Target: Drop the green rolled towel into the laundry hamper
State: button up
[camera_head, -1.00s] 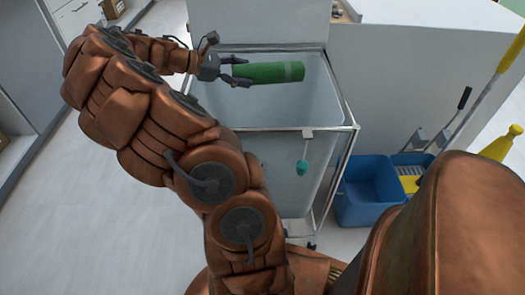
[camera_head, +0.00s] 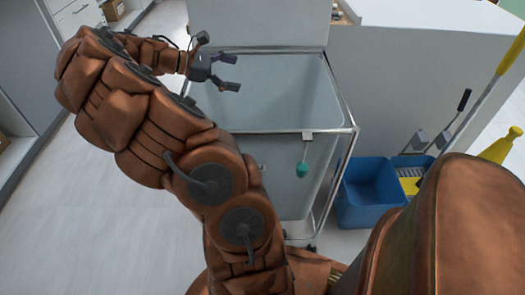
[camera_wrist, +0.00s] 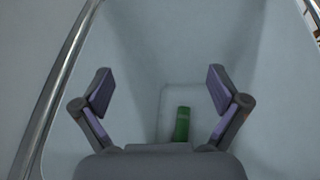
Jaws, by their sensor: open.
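The green rolled towel (camera_wrist: 182,124) lies at the bottom of the laundry hamper, as my wrist view shows. In the head view the towel is hidden. The hamper (camera_head: 290,165) is a pale bin in a chrome frame with an open top, and its inner wall fills much of the wrist view (camera_wrist: 150,50). My gripper (camera_head: 233,73) is over the left part of the hamper's opening. It is open and empty, its fingers spread apart in the wrist view (camera_wrist: 160,95). The towel is well below the fingers and apart from them.
A blue mop bucket (camera_head: 370,195) with yellow-handled tools stands to the right on the floor. A white partition (camera_head: 405,80) stands behind the bucket. The floor at left (camera_head: 70,220) is clear.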

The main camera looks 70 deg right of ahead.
jog(key=v, duration=0.9)
jog(key=shift+w, duration=0.25)
jog(key=shift+a+r, duration=0.1)
jog(key=shift+a, duration=0.05)
jog(key=s+a+r+m+t+y+p, duration=0.25)
jog(key=s+a+r+p, duration=0.35)
jog(key=a+r+p, duration=0.5)
jog(key=s+a+r+t+y+p, duration=0.1)
jog(key=s+a+p, duration=0.3)
jog(key=a, duration=0.5)
jog(key=s+a+r+m+t+y+p, duration=0.1)
jog(key=s+a+r+t+y+p, duration=0.1)
jog(key=a+p, duration=0.5)
jog(key=s+a+r+m+t+y+p, duration=0.1)
jog(key=s+a+p, duration=0.4)
jog(key=a, duration=0.6)
jog(key=shift+s+a+r+t+y+p, duration=0.25)
jog(key=shift+s+r+t+y+p, duration=0.2)
jog(key=shift+r+t+y, duration=0.6)
